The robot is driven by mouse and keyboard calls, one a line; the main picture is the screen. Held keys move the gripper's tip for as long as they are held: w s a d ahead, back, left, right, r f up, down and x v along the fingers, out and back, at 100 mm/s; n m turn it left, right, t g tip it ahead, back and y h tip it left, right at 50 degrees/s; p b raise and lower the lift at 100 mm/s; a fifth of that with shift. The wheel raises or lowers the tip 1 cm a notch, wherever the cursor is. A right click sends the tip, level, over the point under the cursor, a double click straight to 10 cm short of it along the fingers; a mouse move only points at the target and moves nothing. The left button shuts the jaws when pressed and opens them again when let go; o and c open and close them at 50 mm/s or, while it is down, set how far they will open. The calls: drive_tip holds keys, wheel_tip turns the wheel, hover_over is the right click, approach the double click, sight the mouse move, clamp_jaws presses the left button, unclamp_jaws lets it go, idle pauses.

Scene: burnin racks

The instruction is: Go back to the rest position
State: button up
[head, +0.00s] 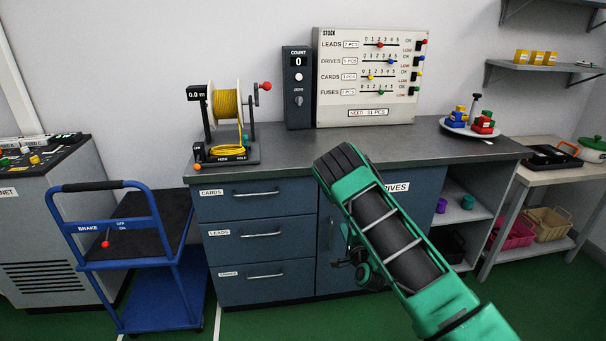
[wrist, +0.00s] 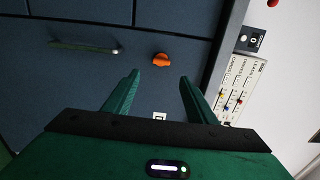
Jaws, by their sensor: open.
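My green arm reaches from the lower right of the head view toward the cabinet front. In the wrist view my gripper (wrist: 158,98) is open, its two green fingers well apart with nothing between them. An orange knob (wrist: 161,60) on the dark blue cabinet front shows just beyond the fingertips, apart from them. In the head view the arm hides most of the DRIVES door (head: 333,215), and the fingers cannot be made out clearly.
A grey worktop (head: 290,158) carries a yellow wire spool (head: 226,104), a counter box (head: 297,90) and a stock board (head: 370,80). A blue trolley (head: 112,258) stands left of the drawers (head: 258,237). A side table (head: 550,172) stands at right. Green floor is clear in front.

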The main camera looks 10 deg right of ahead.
wheel_tip(320, 180, up, 8)
drive_tip(key=n+g+y, duration=0.2)
drive_tip(key=n+g, duration=0.1)
drive_tip(key=n, duration=0.3)
drive_tip(key=s+d+r+n+g, duration=0.4)
drive_tip(key=s+d+r+g, duration=0.15)
drive_tip(key=s, duration=0.45)
drive_tip(key=s+d+r+g, duration=0.2)
drive_tip(key=s+r+g, duration=0.1)
drive_tip(key=s, duration=1.1)
drive_tip(key=s+d+r+n+g+h, duration=0.1)
drive_tip(key=s+d+r+g, duration=0.1)
drive_tip(key=s, duration=1.2)
drive_tip(key=s+d+r+g, duration=0.3)
drive_tip(key=s+r+g, duration=0.1)
drive_tip(key=s, duration=1)
drive_tip(key=shift+s+r+n+h, duration=0.3)
drive_tip(key=shift+r+h, duration=0.1)
drive_tip(key=shift+r, duration=0.1)
drive_tip(key=shift+w+g, duration=0.15)
drive_tip(key=shift+g, duration=0.2)
drive_tip(key=shift+w+f, duration=0.25)
drive_tip(key=shift+w, duration=0.25)
